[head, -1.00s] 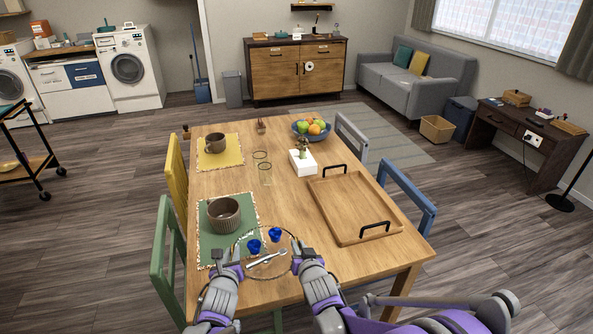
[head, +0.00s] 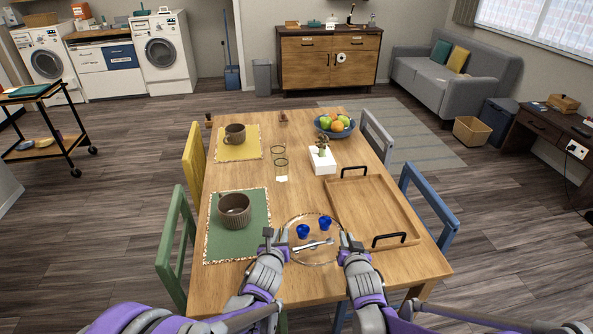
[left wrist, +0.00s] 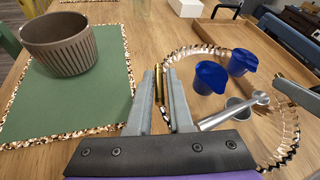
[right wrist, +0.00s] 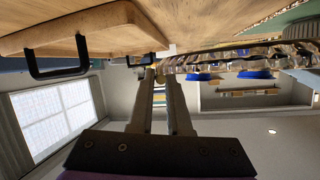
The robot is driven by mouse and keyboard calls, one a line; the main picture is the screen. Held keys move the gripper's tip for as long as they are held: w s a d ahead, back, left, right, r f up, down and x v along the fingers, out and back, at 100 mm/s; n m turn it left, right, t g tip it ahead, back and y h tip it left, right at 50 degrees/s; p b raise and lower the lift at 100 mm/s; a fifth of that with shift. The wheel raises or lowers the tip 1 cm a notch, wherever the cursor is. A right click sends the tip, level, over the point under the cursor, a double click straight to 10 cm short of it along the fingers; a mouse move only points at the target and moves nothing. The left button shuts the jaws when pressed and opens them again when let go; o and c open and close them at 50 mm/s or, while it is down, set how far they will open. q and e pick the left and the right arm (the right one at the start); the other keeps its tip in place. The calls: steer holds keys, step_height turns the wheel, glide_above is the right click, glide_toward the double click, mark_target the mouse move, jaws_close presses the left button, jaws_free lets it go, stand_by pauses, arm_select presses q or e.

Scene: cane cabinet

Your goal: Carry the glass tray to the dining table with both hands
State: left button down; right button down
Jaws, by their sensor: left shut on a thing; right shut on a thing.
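The round clear glass tray (head: 291,255) has a fluted rim and carries two blue cups (head: 303,231) (head: 325,223) and a silver metal utensil (head: 314,246). It is over the near end of the wooden dining table (head: 232,278), right of the green placemat. I cannot tell whether it touches the tabletop. My left gripper (head: 275,238) is shut on its left rim, and my right gripper (head: 346,240) on its right rim. In the left wrist view the tray (left wrist: 292,128) lies right of the fingers. The right wrist view shows its rim (right wrist: 215,60) edge-on.
A wooden tray with black handles (head: 345,208) lies close at the right. A ribbed bowl (head: 234,210) sits on the green placemat (head: 215,247) at the left. A white planter (head: 322,160), glasses (head: 281,165) and a fruit bowl (head: 335,126) stand farther back. Chairs (head: 174,250) (head: 432,205) flank the table.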

arm_select(q)
steer(key=shift+d+f, duration=0.1)
steer(key=shift+f, duration=0.05)
arm_select(e)
steer(key=shift+a+f, duration=0.1)
steer(key=shift+f, duration=0.05)
